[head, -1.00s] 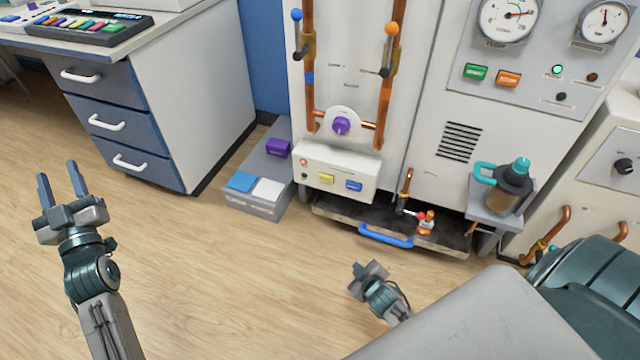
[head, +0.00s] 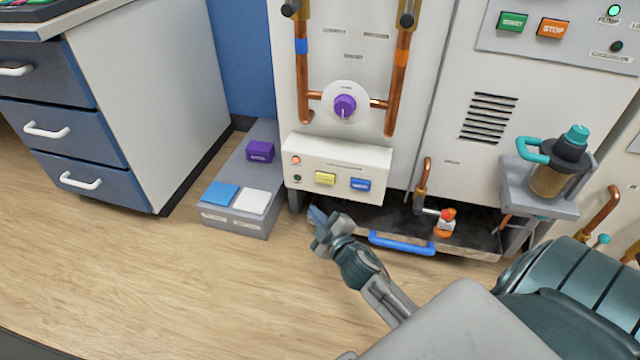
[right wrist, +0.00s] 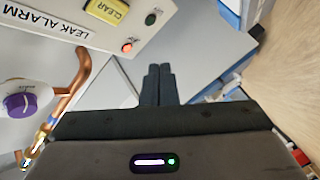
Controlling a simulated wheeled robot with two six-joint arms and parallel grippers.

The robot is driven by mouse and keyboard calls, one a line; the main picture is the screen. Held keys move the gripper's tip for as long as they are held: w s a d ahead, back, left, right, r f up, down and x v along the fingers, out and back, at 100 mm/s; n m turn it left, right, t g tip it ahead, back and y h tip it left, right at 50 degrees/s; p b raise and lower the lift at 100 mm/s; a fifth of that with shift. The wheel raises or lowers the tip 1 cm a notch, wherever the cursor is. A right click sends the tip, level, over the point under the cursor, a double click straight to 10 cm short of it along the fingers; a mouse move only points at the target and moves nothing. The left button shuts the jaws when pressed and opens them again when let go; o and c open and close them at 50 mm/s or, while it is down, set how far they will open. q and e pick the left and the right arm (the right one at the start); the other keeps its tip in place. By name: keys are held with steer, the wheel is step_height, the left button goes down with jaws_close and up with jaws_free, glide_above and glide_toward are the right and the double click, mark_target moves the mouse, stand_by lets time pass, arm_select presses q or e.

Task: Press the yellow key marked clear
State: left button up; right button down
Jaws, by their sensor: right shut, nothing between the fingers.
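The yellow key (head: 325,179) is on the white control box low on the cabinet, left of a blue key. In the right wrist view the yellow key (right wrist: 107,10) reads CLEAR and is cut by the top edge. My right gripper (head: 316,214) is shut and empty, below and in front of the box in the head view. In the right wrist view its fingertips (right wrist: 159,68) are together, below and to the right of the key and apart from it. My left gripper is out of view.
The blue key (head: 360,185) is beside the yellow one, with a red and a dark lamp to the left. A purple knob (head: 344,106) sits above. A grey step box (head: 240,222) stands left; a drip tray with a blue handle (head: 402,244) lies below right.

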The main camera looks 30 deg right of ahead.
mark_target(319, 179)
steer(key=shift+r, duration=0.1)
steer(key=shift+w, duration=0.1)
steer(key=shift+w+d, duration=1.4)
steer(key=shift+d, duration=0.3)
steer(key=shift+w+d, duration=1.4)
steer(key=shift+d, duration=0.25)
steer(key=shift+w+d, duration=0.3)
steer(key=shift+w+d, duration=0.25)
steer(key=shift+d, duration=0.1)
stand_by(0.5)
steer(key=shift+s+a, duration=0.55)
steer(key=shift+a, duration=0.1)
steer(key=shift+s+a, duration=0.1)
